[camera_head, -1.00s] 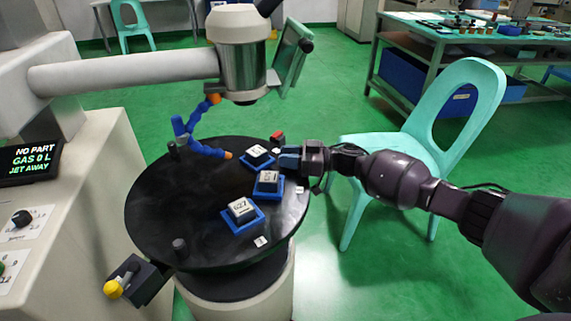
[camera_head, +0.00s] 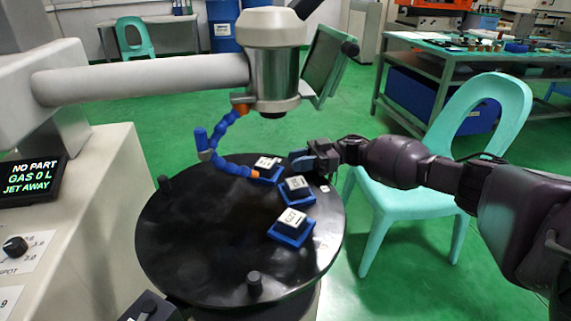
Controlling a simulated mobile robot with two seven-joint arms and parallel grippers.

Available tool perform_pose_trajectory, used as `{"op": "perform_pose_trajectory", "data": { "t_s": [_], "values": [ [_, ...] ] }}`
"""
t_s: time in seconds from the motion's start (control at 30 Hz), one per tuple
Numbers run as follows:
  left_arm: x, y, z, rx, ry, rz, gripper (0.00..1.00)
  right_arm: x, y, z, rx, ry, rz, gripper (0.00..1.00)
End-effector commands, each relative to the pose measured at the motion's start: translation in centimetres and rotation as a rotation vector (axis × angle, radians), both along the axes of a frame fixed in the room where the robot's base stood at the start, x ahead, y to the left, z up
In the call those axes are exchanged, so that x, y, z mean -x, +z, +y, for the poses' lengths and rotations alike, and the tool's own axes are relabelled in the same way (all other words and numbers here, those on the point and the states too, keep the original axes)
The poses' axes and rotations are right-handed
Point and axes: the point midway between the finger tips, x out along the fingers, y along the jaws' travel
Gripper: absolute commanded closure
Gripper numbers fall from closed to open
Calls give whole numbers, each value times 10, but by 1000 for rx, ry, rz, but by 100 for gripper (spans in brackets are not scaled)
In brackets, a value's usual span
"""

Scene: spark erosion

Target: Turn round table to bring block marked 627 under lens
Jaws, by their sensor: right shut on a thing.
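The black round table (camera_head: 205,240) carries three pale-topped blocks in blue holders along its right side. The nearest block (camera_head: 292,219) is the one marked 627; its label is small now but read more clearly earlier. A middle block (camera_head: 297,184) and a far block (camera_head: 266,163) stand beyond it. The lens (camera_head: 273,92) hangs under the machine's arm, above the table's far side. My right gripper (camera_head: 301,160) is shut at the table's far right rim on what looks like a peg, mostly hidden by the fingers.
A blue jointed hose (camera_head: 212,148) ends in an orange nozzle close to the far block. Dark pegs stand on the table at left (camera_head: 164,184) and front (camera_head: 254,284). A turquoise chair (camera_head: 400,205) stands right. The display (camera_head: 30,178) reads "NO PART GAS 0 L JET AWAY".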

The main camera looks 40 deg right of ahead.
Motion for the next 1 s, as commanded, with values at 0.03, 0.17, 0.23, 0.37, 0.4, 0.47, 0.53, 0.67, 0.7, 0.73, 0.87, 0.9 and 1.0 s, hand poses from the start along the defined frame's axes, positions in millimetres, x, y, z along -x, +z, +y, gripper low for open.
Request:
{"op": "perform_pose_trajectory", "data": {
  "t_s": [0.03,0.17,0.23,0.37,0.4,0.47,0.53,0.67,0.7,0.73,0.87,0.9,1.0],
  "values": [
    [0,0,0,2,1,-3,57,2,-1,-2,1,4,1,100],
    [-1,1,0,3,2,-11,57,4,-1,-6,0,9,0,100],
    [-1,2,1,3,3,-12,57,5,0,-7,-1,11,0,100],
    [-1,2,1,3,3,-12,57,5,0,-8,-1,13,-2,100],
    [-1,2,1,3,3,-12,57,5,0,-8,-1,13,-2,100],
    [-1,2,1,2,3,-11,57,5,0,-8,-1,13,-2,100],
    [-1,2,1,2,2,-12,57,5,0,-8,-1,13,-2,100],
    [-1,2,1,2,2,-10,57,5,0,-7,-1,14,-2,65],
    [-1,2,1,2,2,-9,57,5,0,-7,-1,14,-2,59],
    [-1,2,1,1,1,-9,57,5,0,-7,-2,13,-1,54],
    [-1,1,1,1,1,-8,57,5,0,-8,-1,12,0,47],
    [-1,1,1,1,1,-8,57,5,0,-8,-1,12,0,47],
    [0,1,1,1,1,-7,57,5,0,-8,-1,12,0,47]
  ]
}}
